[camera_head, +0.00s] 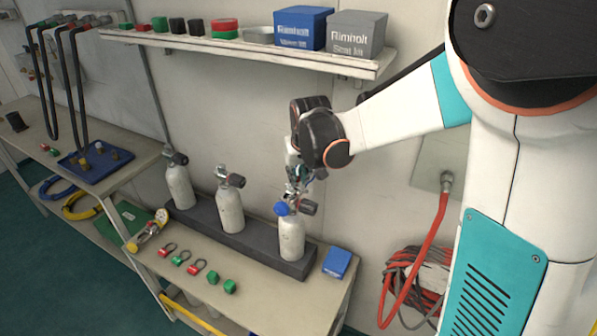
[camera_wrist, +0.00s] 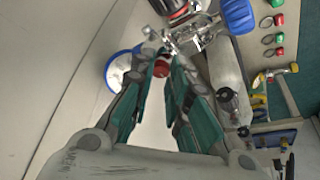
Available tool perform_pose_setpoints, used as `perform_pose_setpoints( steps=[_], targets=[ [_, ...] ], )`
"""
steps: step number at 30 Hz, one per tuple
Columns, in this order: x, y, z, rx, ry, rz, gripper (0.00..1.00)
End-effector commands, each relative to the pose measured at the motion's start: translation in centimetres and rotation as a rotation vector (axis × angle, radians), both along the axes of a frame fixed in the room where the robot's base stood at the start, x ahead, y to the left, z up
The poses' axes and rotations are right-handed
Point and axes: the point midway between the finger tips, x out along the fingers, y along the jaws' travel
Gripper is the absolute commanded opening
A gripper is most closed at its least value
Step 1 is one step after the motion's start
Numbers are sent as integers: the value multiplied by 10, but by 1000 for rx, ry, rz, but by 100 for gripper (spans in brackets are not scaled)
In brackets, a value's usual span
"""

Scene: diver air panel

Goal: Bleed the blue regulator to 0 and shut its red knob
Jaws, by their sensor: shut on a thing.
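The blue regulator (camera_head: 281,208) is fitted on top of the rightmost white cylinder (camera_head: 291,240). In the wrist view a round gauge with a blue rim (camera_wrist: 110,72) stands left of my fingers, its face turned away from a clear reading. A blue knob-like part (camera_wrist: 238,15) is at the top right of that view. The red knob (camera_wrist: 160,69) lies between my gripper's fingertips (camera_wrist: 162,66). My gripper, also in the head view (camera_head: 300,180), comes down from above and is shut on the red knob. Its fingers partly hide the knob.
Two more white cylinders (camera_head: 229,208) (camera_head: 180,186) stand to the left in the dark rack (camera_head: 258,252). A shelf (camera_head: 350,62) with blue and grey boxes is above. Red and green tags, a blue box (camera_head: 337,262) and a yellow-ended gauge (camera_head: 148,232) lie on the bench. A red hose (camera_head: 415,258) hangs right.

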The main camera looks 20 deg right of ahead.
Motion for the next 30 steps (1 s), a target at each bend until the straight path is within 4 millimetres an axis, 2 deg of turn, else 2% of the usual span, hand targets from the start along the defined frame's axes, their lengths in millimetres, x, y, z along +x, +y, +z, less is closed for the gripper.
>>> perform_pose_setpoints(
  steps=[30],
  targets=[
    [6,10,1,-1,1,-963,0]
  ],
)
